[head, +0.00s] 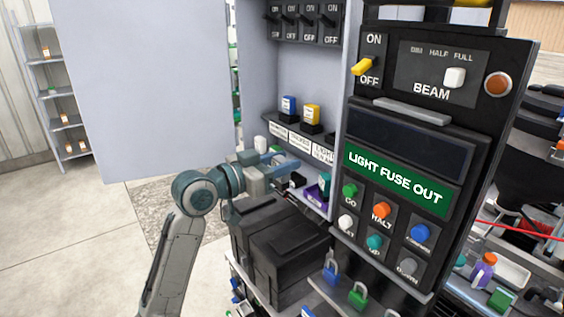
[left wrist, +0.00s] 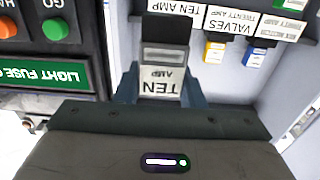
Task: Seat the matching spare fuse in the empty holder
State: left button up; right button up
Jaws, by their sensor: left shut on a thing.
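My left gripper (head: 282,160) reaches in from the left, in front of the cabinet's fuse shelf. In the left wrist view, which is upside down, its blue-grey fingers (left wrist: 160,92) are shut on a grey fuse (left wrist: 163,57) labelled TEN AMP. A dark block shows past the fuse; I cannot tell whether they touch. On the shelf, a blue fuse (head: 289,104) and a yellow fuse (head: 312,113) stand in black holders. The holder (head: 331,138) behind the LIGHT label (head: 322,153) shows no fuse, partly hidden by the panel edge. My right gripper is not in view.
The control panel (head: 430,110) with its green LIGHT FUSE OUT sign (head: 397,184) stands close on the right. Black cases (head: 282,245) lie below my gripper. A purple item (head: 318,194) is on the lower shelf. The large pale door (head: 150,90) stands open at left.

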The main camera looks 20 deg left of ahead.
pick_arm(q)
jog(key=shift+v, duration=1.45)
jog(key=b+v, duration=0.1)
jog(key=v, duration=0.4)
jog(key=shift+w, duration=0.1)
notch_tip(320, 180, up, 12)
jog(key=p, duration=0.2)
jog(key=shift+p, duration=0.4)
